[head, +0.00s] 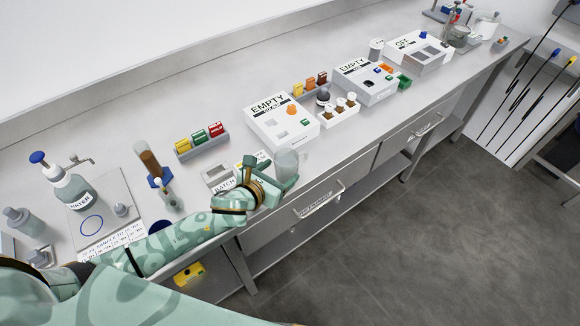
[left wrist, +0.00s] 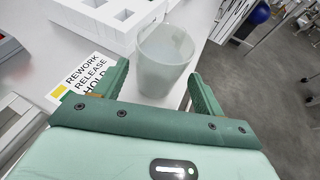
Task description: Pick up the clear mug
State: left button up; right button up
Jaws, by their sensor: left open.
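The clear mug (head: 286,164) is a translucent, pale grey-green cup near the front edge of the bench in the head view. In the left wrist view the mug (left wrist: 165,60) stands between the two fingers of my left gripper (left wrist: 158,88). The gripper is open, with one finger on each side of the mug and a visible gap on the right side. In the head view my left gripper (head: 280,182) is at the mug and partly hides its lower part. My right gripper is not in view.
A white box labelled EMPTY (head: 282,124) stands just behind the mug. A label card (left wrist: 82,82) lies left of it. A grey device marked BATCH (head: 218,178) is to the left. The bench front edge and drawers (head: 318,197) are close by; open floor lies beyond.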

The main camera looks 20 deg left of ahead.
aim_at(292, 162)
pick_arm(q)
jog(key=shift+w+d+f, duration=0.1)
jog(key=shift+w+f, duration=0.05)
jog(key=shift+w, duration=0.1)
jog(key=b+x, duration=0.1)
jog(key=x, duration=0.3)
jog(key=shift+f, duration=0.15)
jog(key=shift+w+b, duration=0.35)
jog(key=shift+w, duration=0.05)
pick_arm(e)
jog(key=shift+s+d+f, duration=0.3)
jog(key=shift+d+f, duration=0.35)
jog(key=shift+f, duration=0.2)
pick_arm(q)
jog(key=shift+s, duration=0.1)
jog(key=shift+c, duration=0.3)
jog(key=c, duration=0.7)
jog(key=shift+c, duration=0.2)
